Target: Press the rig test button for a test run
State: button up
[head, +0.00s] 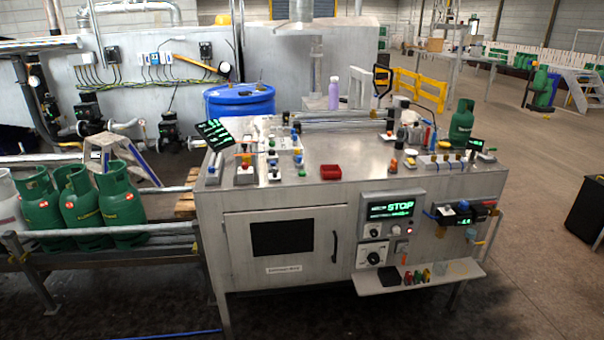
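A metal workbench (250,195) fills the middle of the head view. Its front carries a control panel (362,199) with a lit display reading STOP (391,209) in green. Under the display are round dials (372,257) and a small red control (410,231). Small button boxes (245,172) with red, white and blue parts stand on the bench's left top. I cannot tell which control is the rig test button; labels are too small to read. My gripper is not in view.
Green gas cylinders (82,212) stand behind a rail at the left. A green cylinder (461,124), a red tray (330,172) and a tilted lit display (213,134) are on the bench. A shelf (470,270) juts from its front. The right floor is largely clear.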

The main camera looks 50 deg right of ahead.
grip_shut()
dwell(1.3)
